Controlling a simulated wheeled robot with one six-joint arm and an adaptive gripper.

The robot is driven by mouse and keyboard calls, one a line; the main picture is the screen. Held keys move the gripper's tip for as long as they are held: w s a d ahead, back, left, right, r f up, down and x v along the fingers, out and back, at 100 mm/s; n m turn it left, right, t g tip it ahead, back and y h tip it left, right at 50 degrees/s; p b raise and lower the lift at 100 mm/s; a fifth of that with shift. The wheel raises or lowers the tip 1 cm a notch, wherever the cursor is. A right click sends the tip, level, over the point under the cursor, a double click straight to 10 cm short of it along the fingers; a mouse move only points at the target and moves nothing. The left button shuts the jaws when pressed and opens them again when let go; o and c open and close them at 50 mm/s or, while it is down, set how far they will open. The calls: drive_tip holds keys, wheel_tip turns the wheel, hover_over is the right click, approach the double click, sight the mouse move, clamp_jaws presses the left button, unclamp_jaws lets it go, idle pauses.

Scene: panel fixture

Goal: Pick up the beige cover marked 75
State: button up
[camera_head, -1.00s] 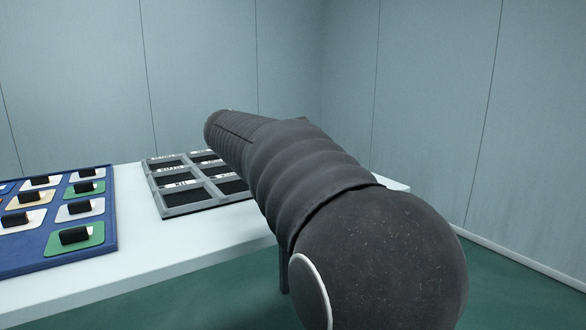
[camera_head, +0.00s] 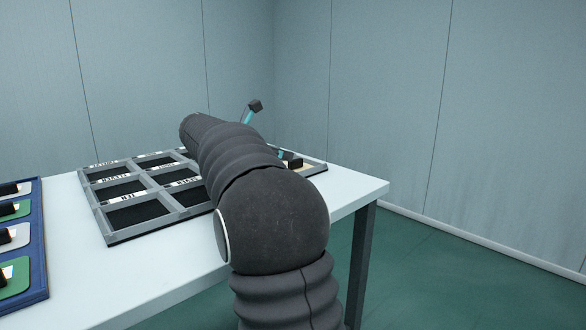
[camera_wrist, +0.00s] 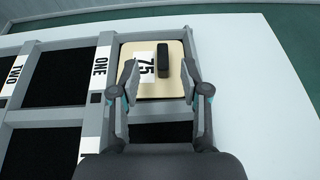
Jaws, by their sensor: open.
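The beige cover marked 75 (camera_wrist: 147,87) lies in the grid compartment beside the label ONE in the wrist view. It has an upright black handle (camera_wrist: 163,60). My gripper (camera_wrist: 159,70) is open, its two fingers apart over the cover, with the handle between them in the picture. I see no contact, and the height gap is hard to judge. In the head view my gripper (camera_head: 270,132) shows only in part past my arm, which hides most of the cover; a sliver of beige (camera_head: 308,168) shows at the panel's right end.
The grey grid panel (camera_head: 106,206) has several empty dark compartments with word labels. It stands on a white table (camera_head: 190,262). A blue board (camera_head: 42,240) with green and pale covers is at the left edge. Free tabletop lies right of the panel.

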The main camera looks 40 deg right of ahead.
sight(294, 160)
drive_tip(key=shift+f+b+x, duration=0.15)
drive_tip(key=shift+b+x, duration=0.1)
drive_tip(key=shift+x, duration=1.35)
drive_tip(key=shift+f+b+x, duration=0.2)
drive_tip(key=shift+x, duration=1.45)
drive_tip(key=shift+s+a, duration=0.15)
drive_tip(key=shift+a, duration=0.05)
clamp_jaws()
